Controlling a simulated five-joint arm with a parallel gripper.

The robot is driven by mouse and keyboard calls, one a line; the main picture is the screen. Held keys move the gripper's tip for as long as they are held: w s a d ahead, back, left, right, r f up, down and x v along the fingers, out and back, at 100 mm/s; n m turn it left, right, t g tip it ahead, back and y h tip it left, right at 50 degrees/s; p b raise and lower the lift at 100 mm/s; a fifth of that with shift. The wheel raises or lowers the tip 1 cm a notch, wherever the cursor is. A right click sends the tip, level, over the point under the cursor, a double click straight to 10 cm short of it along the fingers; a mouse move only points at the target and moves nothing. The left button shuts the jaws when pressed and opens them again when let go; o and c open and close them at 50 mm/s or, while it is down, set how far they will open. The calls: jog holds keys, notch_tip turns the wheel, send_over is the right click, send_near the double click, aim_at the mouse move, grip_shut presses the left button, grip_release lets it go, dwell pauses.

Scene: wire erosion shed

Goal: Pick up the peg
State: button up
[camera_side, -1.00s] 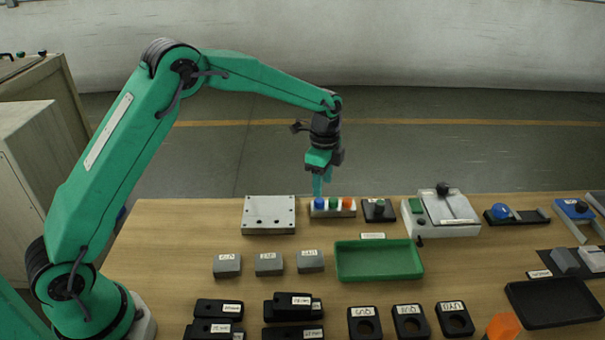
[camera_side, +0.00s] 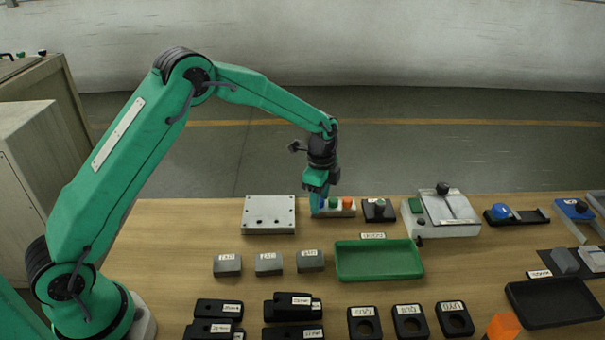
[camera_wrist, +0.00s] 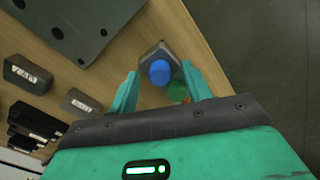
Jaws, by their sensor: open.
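In the wrist view, the open fingers stand on either side of the blue peg, with gaps showing. The green peg is beside the right finger, partly hidden.
A green tray (camera_side: 378,260) and grey labelled blocks (camera_side: 268,264) are in front. Bare wood lies to the left.

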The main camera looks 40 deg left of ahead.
jog(key=c, duration=1.1)
jog(key=shift+o, duration=0.2)
jog(key=shift+r, duration=0.1)
jog(key=shift+r, duration=0.5)
notch_tip(320, 180, up, 3)
jog(key=shift+s+d+r, duration=0.1)
jog(key=shift+d+r, duration=0.05)
jog(key=s+d+r, duration=0.6)
jog(key=d, duration=0.3)
jog(key=shift+s+r, duration=0.25)
jog(key=shift+s, duration=0.05)
jog(key=s+a+f+n, duration=0.1)
jog(key=s+a+n, duration=0.1)
jog(key=a, duration=0.4)
jog(key=s+a+f+n, duration=0.1)
jog(key=s+a+n, duration=0.1)
jog(key=a, duration=0.5)
jog(key=shift+s+f+n, duration=0.4)
jog(key=shift+n, duration=0.3)
